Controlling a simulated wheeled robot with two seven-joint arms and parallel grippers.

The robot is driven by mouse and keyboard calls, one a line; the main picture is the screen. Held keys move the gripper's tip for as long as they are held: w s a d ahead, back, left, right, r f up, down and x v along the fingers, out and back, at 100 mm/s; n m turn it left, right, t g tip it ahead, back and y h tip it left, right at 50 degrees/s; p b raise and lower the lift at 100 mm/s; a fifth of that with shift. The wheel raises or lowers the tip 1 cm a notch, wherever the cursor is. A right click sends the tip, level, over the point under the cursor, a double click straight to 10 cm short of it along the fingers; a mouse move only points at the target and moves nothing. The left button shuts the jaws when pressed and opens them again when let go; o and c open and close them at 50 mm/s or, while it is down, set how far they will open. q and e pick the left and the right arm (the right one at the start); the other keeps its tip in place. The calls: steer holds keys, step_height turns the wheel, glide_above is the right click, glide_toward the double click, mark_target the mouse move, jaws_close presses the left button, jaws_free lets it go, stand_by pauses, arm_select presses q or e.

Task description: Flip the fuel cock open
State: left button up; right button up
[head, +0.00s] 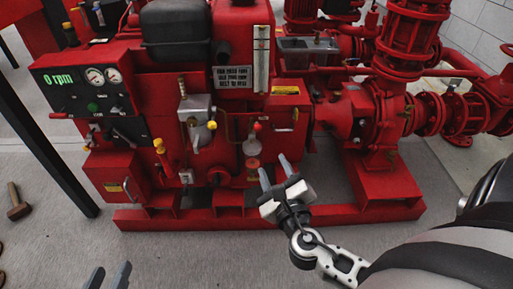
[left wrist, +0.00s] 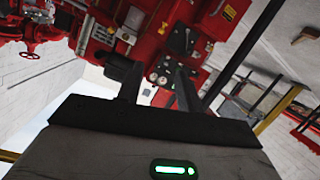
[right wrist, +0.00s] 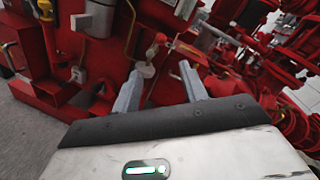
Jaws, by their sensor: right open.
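A small red-tipped lever (head: 257,127) sits above a pale bowl (head: 252,147) on the front of the red pumpset; it appears to be the fuel cock, though it is too small to be certain. The bowl also shows in the right wrist view (right wrist: 146,70), just beyond the fingertips. My right gripper (head: 275,172) is open and empty, in front of and below the lever, apart from it. Its spread fingers show in the right wrist view (right wrist: 160,70). My left gripper (head: 108,277) is low at the left, away from the pumpset, with its fingers apart and empty (left wrist: 158,70).
A control panel (head: 92,90) reading 0 rpm is at the left of the pumpset. A yellow-knobbed lever (head: 211,125) and another yellow-topped fitting (head: 159,146) stand left of the bowl. The red base rail (head: 165,216) runs along the front. A hammer (head: 18,203) lies on the floor.

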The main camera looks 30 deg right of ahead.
mark_target(258, 130)
steer(key=shift+n, duration=0.5)
steer(key=b+x, duration=0.1)
steer(key=x, duration=0.4)
steer(key=b+x, duration=0.1)
steer(key=x, duration=1)
steer(key=shift+r+b, duration=0.25)
steer(key=shift+b, duration=0.15)
arm_select(q)
steer(key=shift+d+r+n+t+h, duration=0.25)
steer(key=shift+d+n+t+h, duration=0.2)
steer(key=shift+h, duration=0.25)
